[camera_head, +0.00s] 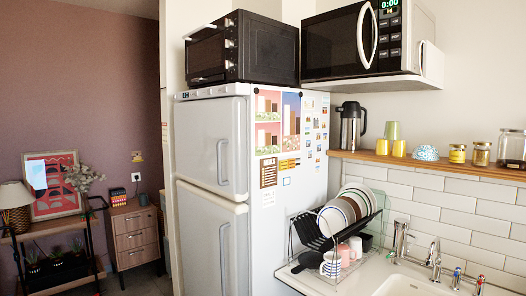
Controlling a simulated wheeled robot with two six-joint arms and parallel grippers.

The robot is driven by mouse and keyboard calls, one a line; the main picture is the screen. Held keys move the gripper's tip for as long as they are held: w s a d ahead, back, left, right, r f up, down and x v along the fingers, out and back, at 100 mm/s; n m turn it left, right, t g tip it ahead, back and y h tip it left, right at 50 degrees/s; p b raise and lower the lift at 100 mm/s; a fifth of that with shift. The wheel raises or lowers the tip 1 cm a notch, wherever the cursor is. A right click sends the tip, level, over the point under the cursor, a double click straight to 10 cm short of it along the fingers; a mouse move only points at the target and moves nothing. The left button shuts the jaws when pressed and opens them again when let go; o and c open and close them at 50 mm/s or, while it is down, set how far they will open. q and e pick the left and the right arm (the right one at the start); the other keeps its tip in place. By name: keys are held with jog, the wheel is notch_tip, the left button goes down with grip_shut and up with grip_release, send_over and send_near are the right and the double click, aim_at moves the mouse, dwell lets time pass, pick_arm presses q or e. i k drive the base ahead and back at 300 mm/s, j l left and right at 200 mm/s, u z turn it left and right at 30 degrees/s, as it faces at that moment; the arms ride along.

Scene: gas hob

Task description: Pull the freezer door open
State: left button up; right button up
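A white two-door fridge-freezer stands in the middle of the view, turned so its front faces left. Its upper door (205,133) is smaller and has a vertical light handle (222,162) near its right edge. Its lower door (203,235) has a similar handle (224,248) near its right edge. Both doors look shut. Nothing marks which door is the freezer. The bottom of the lower door is cut off by the picture edge. Neither of my grippers is in view.
A black oven (250,47) sits on the fridge top. A dish rack (338,225) with plates and mugs stands on the counter right of the fridge, beside the sink (405,286). Left of the fridge are a wooden drawer unit (136,240) and a cart (60,226).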

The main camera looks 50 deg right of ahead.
aim_at(212, 151)
jog(key=i+j+z, duration=0.1)
jog(key=z, duration=1.25)
jog(key=i+j, duration=0.05)
jog(key=j, duration=0.05)
